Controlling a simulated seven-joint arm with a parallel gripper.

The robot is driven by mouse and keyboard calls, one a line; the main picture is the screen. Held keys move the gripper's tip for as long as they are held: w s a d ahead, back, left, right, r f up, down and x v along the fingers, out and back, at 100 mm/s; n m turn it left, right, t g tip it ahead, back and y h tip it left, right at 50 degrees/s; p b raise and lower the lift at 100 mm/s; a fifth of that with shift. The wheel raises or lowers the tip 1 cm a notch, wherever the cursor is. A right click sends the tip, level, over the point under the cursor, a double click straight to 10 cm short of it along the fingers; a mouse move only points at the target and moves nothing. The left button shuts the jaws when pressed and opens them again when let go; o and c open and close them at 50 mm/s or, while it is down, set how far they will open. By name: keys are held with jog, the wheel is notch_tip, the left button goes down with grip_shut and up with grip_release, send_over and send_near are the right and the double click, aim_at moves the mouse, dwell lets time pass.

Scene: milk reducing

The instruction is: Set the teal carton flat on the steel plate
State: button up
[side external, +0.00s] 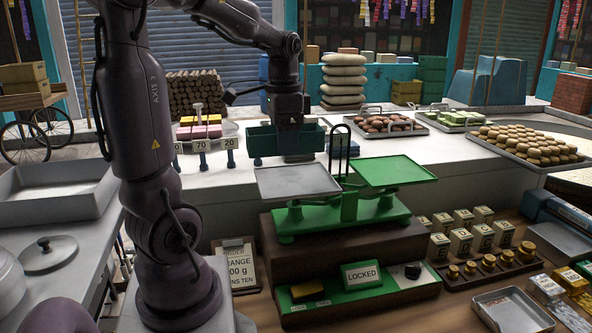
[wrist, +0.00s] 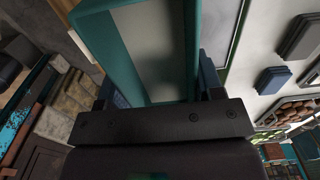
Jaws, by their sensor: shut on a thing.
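The teal carton (side external: 262,140) is in my gripper (side external: 290,157), seen in the side external view. My gripper is shut on it, and the carton looks roughly level. In the wrist view the teal carton (wrist: 90,35) shows a teal edge around a pale panel, held between blue fingers. The steel plate (side external: 297,181) is the left pan of a green balance scale (side external: 345,213). The carton appears above and behind the steel plate in the picture, apart from it. The exact gap cannot be told. Part of the carton is hidden behind my gripper.
A green pan (side external: 392,170) is on the scale's right, with a black upright loop (side external: 339,150) between the pans. Small number signs (side external: 202,144) stand left of the carton. Trays of round goods (side external: 530,143) are at the right. The white counter (side external: 445,155) has free room.

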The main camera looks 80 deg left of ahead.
send_over(296, 181)
jog(key=f, duration=0.4)
jog(key=shift+s+d+f, duration=0.2)
jog(key=shift+d+f, duration=0.05)
jog(key=shift+w+a+f, duration=0.1)
jog(key=shift+f, duration=0.8)
jog(key=shift+w+a+f, duration=0.1)
jog(key=shift+f, duration=0.8)
jog(key=shift+f, duration=0.1)
jog(key=o, duration=0.9)
jog(key=shift+f, duration=0.1)
